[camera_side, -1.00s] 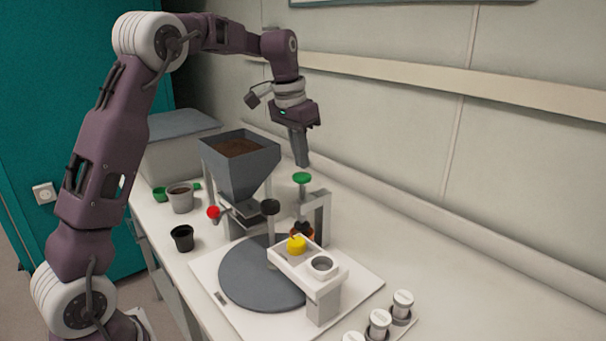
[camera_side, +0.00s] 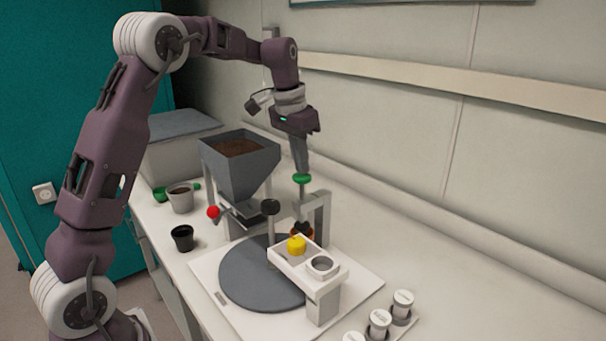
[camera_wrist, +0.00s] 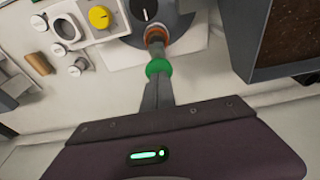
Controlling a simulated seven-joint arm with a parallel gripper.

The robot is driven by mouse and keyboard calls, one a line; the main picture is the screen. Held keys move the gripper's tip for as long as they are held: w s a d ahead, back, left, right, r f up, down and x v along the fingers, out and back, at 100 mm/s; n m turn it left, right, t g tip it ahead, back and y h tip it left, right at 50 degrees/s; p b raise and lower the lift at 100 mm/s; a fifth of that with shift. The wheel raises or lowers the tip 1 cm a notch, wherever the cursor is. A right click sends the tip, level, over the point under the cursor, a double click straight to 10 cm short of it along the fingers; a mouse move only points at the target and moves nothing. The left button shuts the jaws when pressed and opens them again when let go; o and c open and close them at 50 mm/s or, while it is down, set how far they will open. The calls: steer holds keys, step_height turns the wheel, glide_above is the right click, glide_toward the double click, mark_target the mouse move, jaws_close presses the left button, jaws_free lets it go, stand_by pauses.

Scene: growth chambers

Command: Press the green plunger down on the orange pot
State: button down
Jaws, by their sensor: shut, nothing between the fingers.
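The green plunger (camera_side: 302,179) is a round green knob on a post, held by a grey bracket (camera_side: 322,212). The orange pot (camera_side: 303,231) stands below it on the turntable, partly hidden by the bracket and a white block. My gripper (camera_side: 302,172) is shut and empty, pointing down, with its fingertips at the top of the green knob; they look in contact or nearly so. In the wrist view the green knob (camera_wrist: 158,68) lies at the tips of my gripper (camera_wrist: 157,80), and the orange pot (camera_wrist: 156,32) shows beyond it.
A white block with a yellow knob (camera_side: 297,243) is in front. White-capped jars (camera_side: 379,320) stand at front right. The bench to the right is clear.

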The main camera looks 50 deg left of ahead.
steer(key=shift+f, duration=1.55)
stand_by(0.4)
step_height(320, 180, up, 10)
steer(key=shift+f, duration=0.2)
steer(key=shift+r, duration=0.3)
